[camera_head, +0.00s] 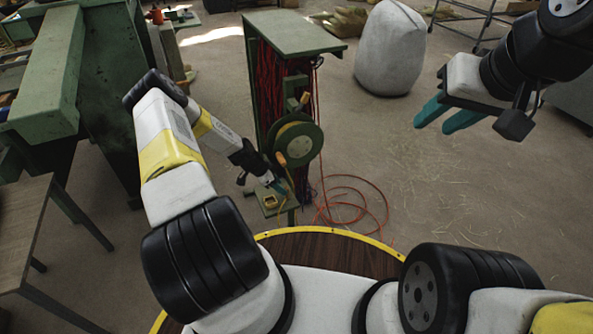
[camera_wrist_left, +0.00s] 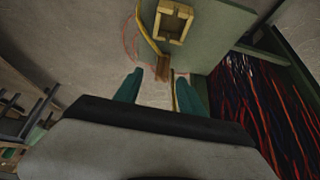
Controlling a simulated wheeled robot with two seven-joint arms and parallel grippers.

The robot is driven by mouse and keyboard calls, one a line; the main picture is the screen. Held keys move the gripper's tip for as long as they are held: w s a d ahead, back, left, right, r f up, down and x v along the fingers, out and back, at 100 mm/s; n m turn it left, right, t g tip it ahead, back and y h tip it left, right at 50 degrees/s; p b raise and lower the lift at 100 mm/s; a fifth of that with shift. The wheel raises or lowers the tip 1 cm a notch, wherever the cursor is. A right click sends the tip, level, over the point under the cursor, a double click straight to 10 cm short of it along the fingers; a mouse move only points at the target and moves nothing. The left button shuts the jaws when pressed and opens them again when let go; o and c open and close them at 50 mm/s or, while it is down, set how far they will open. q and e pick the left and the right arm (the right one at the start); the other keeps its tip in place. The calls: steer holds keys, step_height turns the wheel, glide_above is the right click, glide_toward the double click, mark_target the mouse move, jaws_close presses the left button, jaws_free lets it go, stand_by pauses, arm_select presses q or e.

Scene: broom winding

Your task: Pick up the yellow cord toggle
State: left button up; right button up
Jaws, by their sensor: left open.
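A small square yellow frame with a dark hollow middle (camera_head: 270,201) sits on the low green shelf of the winding stand. It also shows in the left wrist view (camera_wrist_left: 173,21), and a yellow cord (camera_wrist_left: 148,35) runs beside it. A brownish piece (camera_wrist_left: 162,68) is at the cord's lower end, in line with the gap between my left fingertips. I cannot tell for sure which of these is the toggle. My left gripper (camera_head: 277,186) is open, close by the shelf, its fingers (camera_wrist_left: 160,76) apart. My right gripper (camera_head: 433,127) is open and empty, raised at the upper right.
The green stand (camera_head: 293,32) holds red cords and a green reel (camera_head: 298,143) close to my left gripper. Orange cord (camera_head: 350,202) lies looped on the floor. A pale sack (camera_head: 390,50) stands behind. A wooden table (camera_head: 22,225) is at left; floor at right is open.

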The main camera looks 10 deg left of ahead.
arm_select(q)
steer(key=x, duration=0.6)
steer(key=shift+w+f, duration=0.1)
steer(key=shift+w, duration=0.25)
steer(key=shift+c, duration=0.2)
jaws_close()
